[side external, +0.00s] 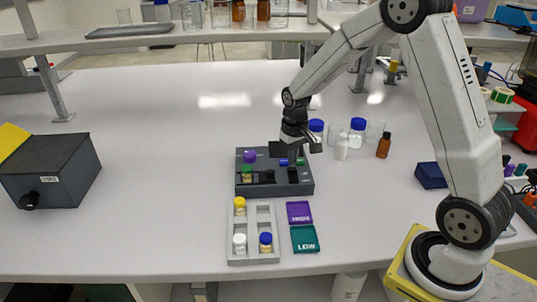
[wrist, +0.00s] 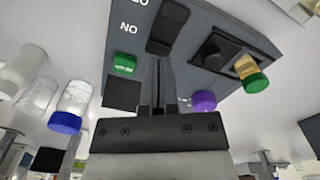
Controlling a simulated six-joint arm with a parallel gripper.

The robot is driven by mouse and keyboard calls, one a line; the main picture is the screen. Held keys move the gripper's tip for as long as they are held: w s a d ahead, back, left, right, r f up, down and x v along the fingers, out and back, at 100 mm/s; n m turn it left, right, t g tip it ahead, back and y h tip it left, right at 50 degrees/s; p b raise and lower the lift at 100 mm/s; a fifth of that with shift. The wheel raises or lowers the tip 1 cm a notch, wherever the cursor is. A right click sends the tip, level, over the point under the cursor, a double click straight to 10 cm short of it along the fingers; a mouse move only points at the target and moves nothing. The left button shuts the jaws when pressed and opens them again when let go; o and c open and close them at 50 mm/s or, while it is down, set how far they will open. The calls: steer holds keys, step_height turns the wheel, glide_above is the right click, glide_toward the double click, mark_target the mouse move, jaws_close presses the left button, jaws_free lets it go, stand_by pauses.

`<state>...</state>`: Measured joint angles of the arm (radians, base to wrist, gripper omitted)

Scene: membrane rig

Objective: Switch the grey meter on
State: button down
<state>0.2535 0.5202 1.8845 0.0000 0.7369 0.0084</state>
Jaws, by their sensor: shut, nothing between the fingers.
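The dark grey unit (side external: 275,189) sits mid-table and holds colour-capped vials and black parts. In the wrist view the unit (wrist: 208,14) shows a black rocker switch (wrist: 168,27) beside white lettering, part of which reads "NO" in this view. I cannot tell which way the rocker is tipped. My gripper (wrist: 162,66) is shut and empty, its fingers pointing at the unit with the tips near the rocker's edge. Contact cannot be told. In the side view my gripper (side external: 292,156) is over the unit's back right part and hides some of it.
A vial rack (side external: 252,256) and purple (side external: 299,212) and teal (side external: 305,239) squares lie in front. Bottles, including a brown one (side external: 383,146), stand behind right. A dark box with a knob (side external: 50,172) stands at left. The table's left middle is clear.

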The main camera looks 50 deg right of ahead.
mark_target(292, 173)
steer(key=shift+f, duration=1.3)
stand_by(1.1)
steer(key=shift+r, duration=3.55)
steer(key=shift+s+a, duration=0.25)
steer(key=shift+a, duration=0.15)
steer(key=s+a+f+n+t, duration=0.2)
steer(key=s+a+n, duration=0.1)
steer(key=s+a, duration=0.7)
steer(key=s, duration=0.3)
steer(key=shift+s+t, duration=0.2)
steer(key=shift+t, duration=0.1)
